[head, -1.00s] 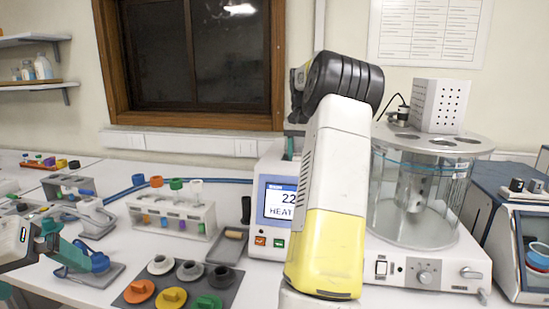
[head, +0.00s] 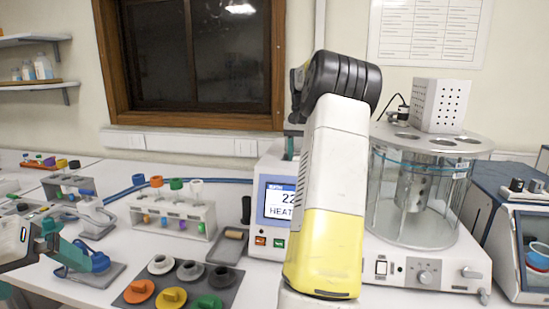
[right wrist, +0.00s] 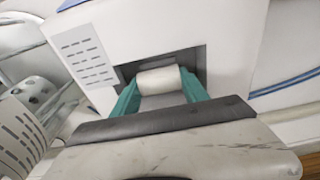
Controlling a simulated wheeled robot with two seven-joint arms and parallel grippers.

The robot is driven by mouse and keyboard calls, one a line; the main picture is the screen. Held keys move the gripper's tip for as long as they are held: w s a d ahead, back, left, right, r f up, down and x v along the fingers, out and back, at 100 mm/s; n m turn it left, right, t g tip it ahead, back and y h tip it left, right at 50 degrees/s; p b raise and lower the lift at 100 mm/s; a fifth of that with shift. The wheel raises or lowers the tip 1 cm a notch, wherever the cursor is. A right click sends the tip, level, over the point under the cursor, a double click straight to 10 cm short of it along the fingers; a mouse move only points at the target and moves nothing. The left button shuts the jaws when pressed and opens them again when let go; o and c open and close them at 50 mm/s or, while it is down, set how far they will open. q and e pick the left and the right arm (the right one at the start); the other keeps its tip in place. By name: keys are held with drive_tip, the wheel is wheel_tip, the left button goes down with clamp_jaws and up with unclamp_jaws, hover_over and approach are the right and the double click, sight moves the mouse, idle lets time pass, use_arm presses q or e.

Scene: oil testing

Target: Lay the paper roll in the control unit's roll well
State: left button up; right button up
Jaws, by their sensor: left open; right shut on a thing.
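The control unit (head: 270,237) is a white box with a lit display, partly hidden by my right arm in the head view. In the right wrist view its casing (right wrist: 185,25) has a dark rectangular roll well (right wrist: 190,58). The white paper roll (right wrist: 158,80) lies crosswise between the green fingers of my right gripper (right wrist: 160,92), which is shut on it. The roll is at the well opening; I cannot tell whether it touches the bottom. My left gripper (head: 67,245), with teal fingers, is open at the far left, away from the unit.
A glass bath (head: 420,200) stands right of my right arm. A tube rack (head: 172,218) and a dark mat with coloured knobs (head: 225,287) lie left of the unit. A small tray (head: 228,246) sits close to it. A blue item (head: 100,262) is near my left gripper.

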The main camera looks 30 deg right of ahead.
drive_tip(key=shift+f, duration=0.5)
drive_tip(key=o, duration=1.1)
drive_tip(key=shift+s+a+r, duration=0.15)
drive_tip(key=shift+r, duration=1.7)
drive_tip(key=shift+s+a+r, duration=0.15)
drive_tip(key=shift+s+r, duration=0.05)
drive_tip(key=shift+r, duration=1.6)
drive_tip(key=shift+s+a+r, duration=0.15)
drive_tip(key=shift+r, duration=1.7)
